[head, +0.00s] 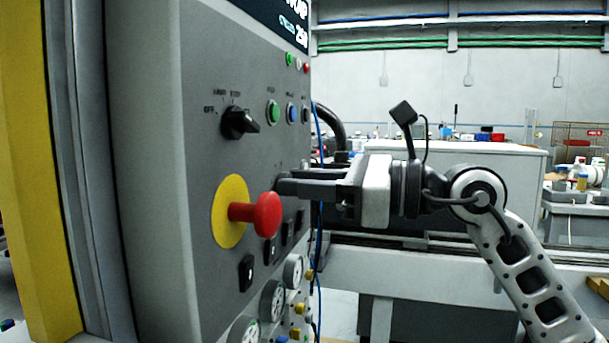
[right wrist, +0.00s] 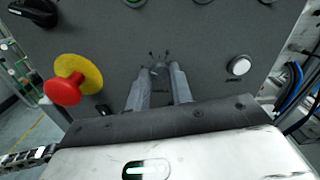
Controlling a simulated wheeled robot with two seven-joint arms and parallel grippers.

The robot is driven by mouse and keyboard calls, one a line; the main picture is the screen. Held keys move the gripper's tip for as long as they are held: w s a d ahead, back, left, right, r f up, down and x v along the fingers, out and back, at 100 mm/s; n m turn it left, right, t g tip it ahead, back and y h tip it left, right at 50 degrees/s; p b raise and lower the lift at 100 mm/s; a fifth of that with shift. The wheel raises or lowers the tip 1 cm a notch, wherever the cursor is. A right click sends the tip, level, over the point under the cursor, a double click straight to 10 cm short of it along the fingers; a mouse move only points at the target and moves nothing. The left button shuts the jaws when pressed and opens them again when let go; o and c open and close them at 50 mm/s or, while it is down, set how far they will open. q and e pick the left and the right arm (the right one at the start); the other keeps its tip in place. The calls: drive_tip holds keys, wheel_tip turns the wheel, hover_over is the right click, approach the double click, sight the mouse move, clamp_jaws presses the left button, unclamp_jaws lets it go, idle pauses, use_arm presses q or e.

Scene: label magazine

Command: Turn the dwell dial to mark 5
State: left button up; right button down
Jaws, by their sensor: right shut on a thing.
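The dwell dial (right wrist: 160,69) is a small dark knob on the grey panel, with small marks around its upper side in the right wrist view. The marks are too small to read, so I cannot tell which one it points to. My right gripper (head: 282,186) reaches the panel from the right in the head view. In the right wrist view its two fingers (right wrist: 160,80) stand on either side of the dial, shut on it. In the head view the fingers hide the dial. My left gripper is not in view.
A red mushroom button (head: 267,214) on a yellow disc sits close left of the fingers. A black rotary switch (head: 240,123) is above left. Rocker switches (head: 247,273) and gauges (head: 272,301) are below. A white button (right wrist: 239,66) is right of the dial.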

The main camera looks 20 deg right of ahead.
use_arm(q)
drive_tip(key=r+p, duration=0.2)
drive_tip(key=p, duration=0.2)
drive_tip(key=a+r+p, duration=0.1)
drive_tip(key=p, duration=0.4)
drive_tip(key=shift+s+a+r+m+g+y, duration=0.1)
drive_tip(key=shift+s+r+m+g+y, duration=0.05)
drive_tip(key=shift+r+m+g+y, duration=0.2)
use_arm(e)
drive_tip(key=m, duration=1.3)
drive_tip(key=shift+r, duration=0.1)
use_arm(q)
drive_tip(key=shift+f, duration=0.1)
use_arm(e)
drive_tip(key=c, duration=1.2)
unclamp_jaws()
drive_tip(key=shift+c, duration=0.2)
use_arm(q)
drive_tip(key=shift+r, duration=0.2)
